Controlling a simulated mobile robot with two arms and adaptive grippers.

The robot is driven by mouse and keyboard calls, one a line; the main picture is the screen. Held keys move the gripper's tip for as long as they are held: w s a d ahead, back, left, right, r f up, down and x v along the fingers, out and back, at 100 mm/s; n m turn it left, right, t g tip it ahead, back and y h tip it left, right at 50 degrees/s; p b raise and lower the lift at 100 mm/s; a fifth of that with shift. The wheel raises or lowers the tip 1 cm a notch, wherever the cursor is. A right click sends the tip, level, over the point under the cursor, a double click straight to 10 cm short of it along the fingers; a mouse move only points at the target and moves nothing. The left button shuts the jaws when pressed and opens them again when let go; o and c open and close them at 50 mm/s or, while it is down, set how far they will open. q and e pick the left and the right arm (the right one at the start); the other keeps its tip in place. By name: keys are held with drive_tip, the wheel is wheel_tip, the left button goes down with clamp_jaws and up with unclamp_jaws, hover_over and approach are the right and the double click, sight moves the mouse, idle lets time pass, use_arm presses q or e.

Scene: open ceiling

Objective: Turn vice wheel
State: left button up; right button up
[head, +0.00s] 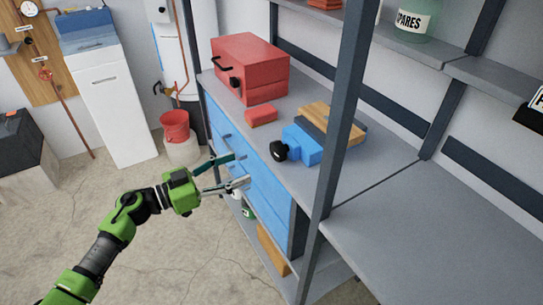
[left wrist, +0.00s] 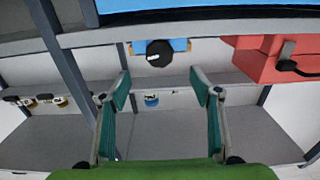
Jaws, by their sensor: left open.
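The blue vice (head: 306,144) sits on the grey workbench top, with its black wheel (head: 278,151) facing the bench's front edge. My left gripper (head: 240,168) is open and empty in front of the bench's blue drawers, a short way from the wheel and apart from it. In the left wrist view, the wheel (left wrist: 155,53) shows beyond the open fingers of my left gripper (left wrist: 160,76), near the middle, with part of the blue vice (left wrist: 181,44) beside it. My right gripper is in neither view.
A red toolbox (head: 250,68) and a small red block (head: 261,116) stand on the bench, left of the vice. A dark upright post (head: 345,110) rises just right of the vice. Blue drawers (head: 265,190) front the bench.

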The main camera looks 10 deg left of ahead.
sight(274, 154)
use_arm(q)
drive_tip(key=x, duration=1.1)
drive_tip(key=shift+w+d, duration=0.15)
drive_tip(key=shift+d, duration=0.25)
drive_tip(key=shift+c, duration=0.5)
drive_tip(key=c, duration=1)
